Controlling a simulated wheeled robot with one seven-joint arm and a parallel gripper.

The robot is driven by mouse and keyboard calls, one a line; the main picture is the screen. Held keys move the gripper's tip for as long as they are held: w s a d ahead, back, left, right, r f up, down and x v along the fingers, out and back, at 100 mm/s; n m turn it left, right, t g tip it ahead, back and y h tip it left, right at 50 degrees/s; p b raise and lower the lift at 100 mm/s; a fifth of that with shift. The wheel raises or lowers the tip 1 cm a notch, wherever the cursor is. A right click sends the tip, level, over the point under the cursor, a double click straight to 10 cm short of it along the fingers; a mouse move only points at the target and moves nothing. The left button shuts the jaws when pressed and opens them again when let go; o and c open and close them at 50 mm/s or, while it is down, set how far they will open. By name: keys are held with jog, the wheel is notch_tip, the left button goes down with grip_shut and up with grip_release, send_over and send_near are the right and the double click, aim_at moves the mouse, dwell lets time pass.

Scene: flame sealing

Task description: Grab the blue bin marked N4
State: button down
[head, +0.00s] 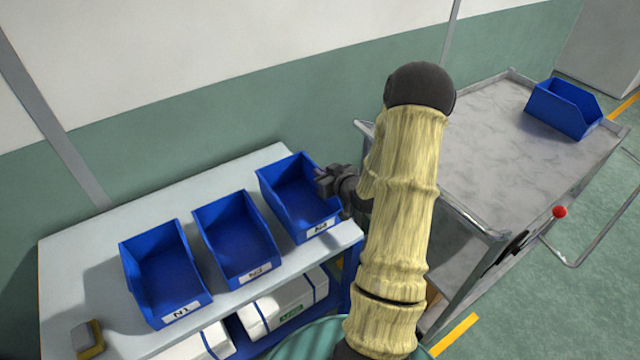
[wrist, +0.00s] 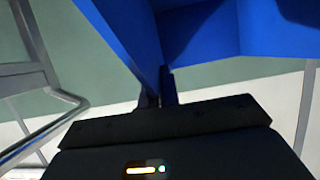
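The blue bin marked N4 (head: 290,200) is at the right end of the row on the white table, upright with its label facing the table's front edge. My gripper (head: 328,184) is at its right side wall. In the wrist view the bin (wrist: 205,30) fills the top of the picture. The two dark fingers (wrist: 159,90) are close together there, with the bin's thin wall running down between them. They look shut on that wall. The fingertips are partly hidden by the bin.
Blue bins N1 (head: 165,270) and N2 (head: 236,238) stand to the left on the table (head: 85,245). A small yellow and grey object (head: 87,338) lies at its front left. A grey cart (head: 490,150) with another blue bin (head: 563,108) stands at right. White boxes (head: 285,303) sit below.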

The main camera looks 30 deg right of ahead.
notch_tip(320, 180, up, 5)
jog(key=shift+r, duration=0.1)
jog(key=shift+a, duration=0.1)
dwell(0.6)
